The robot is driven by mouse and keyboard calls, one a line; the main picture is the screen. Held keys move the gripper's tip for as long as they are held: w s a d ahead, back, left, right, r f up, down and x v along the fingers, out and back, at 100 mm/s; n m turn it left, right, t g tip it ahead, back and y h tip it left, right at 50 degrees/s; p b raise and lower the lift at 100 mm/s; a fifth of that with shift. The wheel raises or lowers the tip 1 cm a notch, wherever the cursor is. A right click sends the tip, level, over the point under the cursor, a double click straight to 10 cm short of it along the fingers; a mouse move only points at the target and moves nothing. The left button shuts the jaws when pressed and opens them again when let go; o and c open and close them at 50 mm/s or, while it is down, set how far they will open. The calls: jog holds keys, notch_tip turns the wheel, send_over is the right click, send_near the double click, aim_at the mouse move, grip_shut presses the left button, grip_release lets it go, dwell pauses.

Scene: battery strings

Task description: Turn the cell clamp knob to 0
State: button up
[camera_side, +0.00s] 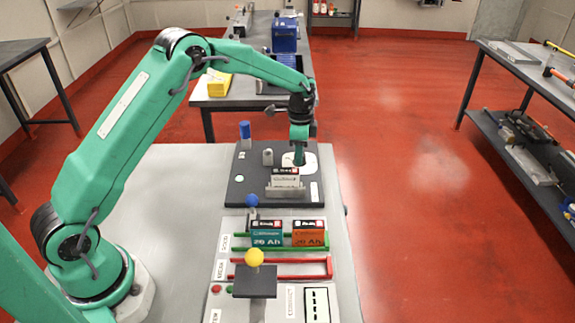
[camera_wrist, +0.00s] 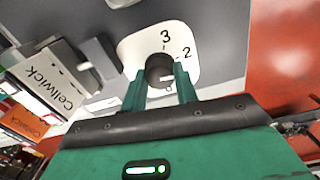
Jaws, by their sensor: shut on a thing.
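The clamp knob (camera_wrist: 158,66) is a dark round knob on a white dial plate (camera_wrist: 190,38). The figures 3 and 2 show on the plate. My gripper (camera_wrist: 160,78) is shut on the knob, with one green finger on each side. In the side view my gripper (camera_side: 300,155) reaches down onto the dial plate (camera_side: 312,162), and the knob is hidden there.
A cell labelled Cellwick (camera_wrist: 52,78) sits in the clamp beside the dial; it also shows in the side view (camera_side: 285,180). A blue-topped post (camera_side: 245,130) stands at the dark board's back left. Teal (camera_side: 267,234) and orange (camera_side: 308,234) cells stand in front, near a yellow ball knob (camera_side: 254,257).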

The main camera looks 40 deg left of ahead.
jog(key=shift+m, duration=1.9)
jog(key=m, duration=0.4)
jog(key=shift+m, duration=0.9)
